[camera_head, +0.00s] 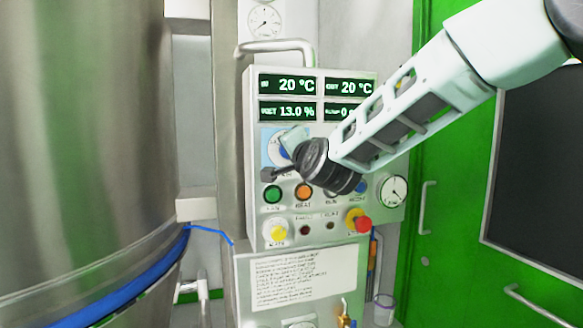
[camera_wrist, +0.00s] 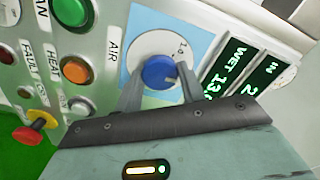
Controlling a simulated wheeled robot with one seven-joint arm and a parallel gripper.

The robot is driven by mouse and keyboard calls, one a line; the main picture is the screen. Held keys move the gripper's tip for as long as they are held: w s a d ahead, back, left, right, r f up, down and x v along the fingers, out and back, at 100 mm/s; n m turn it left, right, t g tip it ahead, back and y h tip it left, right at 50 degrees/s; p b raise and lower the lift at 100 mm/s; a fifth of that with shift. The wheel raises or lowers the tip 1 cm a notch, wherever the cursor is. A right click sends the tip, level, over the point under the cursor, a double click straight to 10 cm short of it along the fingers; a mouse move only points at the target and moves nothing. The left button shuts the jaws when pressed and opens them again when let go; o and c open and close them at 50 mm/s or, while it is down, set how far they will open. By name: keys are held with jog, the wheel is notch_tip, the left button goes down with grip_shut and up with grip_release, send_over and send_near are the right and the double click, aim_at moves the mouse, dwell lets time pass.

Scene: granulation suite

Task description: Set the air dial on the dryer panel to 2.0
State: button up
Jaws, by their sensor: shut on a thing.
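The dryer panel (camera_head: 325,235) faces me, with lit displays at its top. The air dial (camera_wrist: 158,73) is a blue knob on a round white scale plate (camera_wrist: 165,42) with a light blue backing, beside the label AIR in the wrist view. A mark reading 1.0 shows on the scale; the other marks are hidden or too small to read. My gripper (camera_wrist: 160,88) has a finger on each side of the blue knob and is shut on it. In the head view my gripper (camera_head: 290,150) covers most of the dial.
Below the dial are a green button (camera_head: 272,194), an orange button (camera_head: 304,191), a yellow knob (camera_head: 275,230) and a red emergency stop (camera_head: 362,224). A gauge (camera_head: 393,190) is at the panel's right side. A large steel vessel (camera_head: 85,150) stands at the left, a green door (camera_head: 450,180) at the right.

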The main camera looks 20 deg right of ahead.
jog(key=shift+m+b, duration=0.45)
jog(key=shift+m, duration=0.05)
jog(key=o, duration=1)
jog(key=shift+c, duration=0.2)
jog(key=s+b, duration=0.1)
jog(key=s, duration=1.6)
jog(key=shift+s, duration=0.2)
